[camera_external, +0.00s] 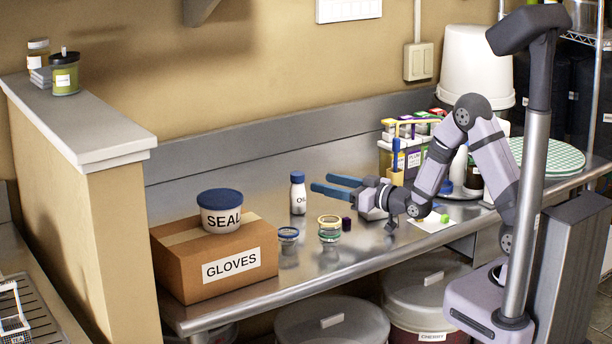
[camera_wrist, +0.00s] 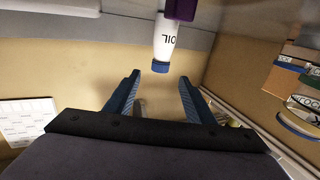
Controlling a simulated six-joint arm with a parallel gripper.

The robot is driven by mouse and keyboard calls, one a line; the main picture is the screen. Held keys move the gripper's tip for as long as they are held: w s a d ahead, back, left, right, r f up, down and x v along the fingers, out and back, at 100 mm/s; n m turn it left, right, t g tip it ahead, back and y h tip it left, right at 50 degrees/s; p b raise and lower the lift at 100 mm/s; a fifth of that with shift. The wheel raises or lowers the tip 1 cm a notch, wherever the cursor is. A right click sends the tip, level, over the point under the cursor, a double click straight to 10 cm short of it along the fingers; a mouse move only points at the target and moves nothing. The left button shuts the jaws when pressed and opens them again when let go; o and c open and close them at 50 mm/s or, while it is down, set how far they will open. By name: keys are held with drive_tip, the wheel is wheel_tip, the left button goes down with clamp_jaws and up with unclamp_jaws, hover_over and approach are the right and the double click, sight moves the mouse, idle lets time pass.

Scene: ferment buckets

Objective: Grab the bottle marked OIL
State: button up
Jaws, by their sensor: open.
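The white bottle marked OIL (camera_external: 298,197), with a blue cap, stands upright on the steel counter. My gripper (camera_external: 325,184) is just to its right in the external view, fingers pointing left towards it, open and empty. In the wrist view the bottle (camera_wrist: 165,40) appears upside down, its cap just beyond and between the spread blue fingers of my gripper (camera_wrist: 160,78). The fingers are apart from the bottle. A small dark purple block (camera_wrist: 181,9) covers part of the bottle's lower body in the wrist view.
The same dark block (camera_external: 346,224) stands near the stacked jar rings (camera_external: 329,229) and a small glass jar (camera_external: 288,235), in front of the bottle. A GLOVES box (camera_external: 215,268) carrying a SEAL tub (camera_external: 220,212) stands left. The counter behind the bottle is clear.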

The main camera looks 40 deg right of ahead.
sight(303, 177)
drive_tip(key=shift+p+x, duration=0.8)
drive_tip(key=shift+x, duration=2.75)
drive_tip(key=shift+c, duration=0.3)
drive_tip(key=shift+r, duration=0.1)
clamp_jaws()
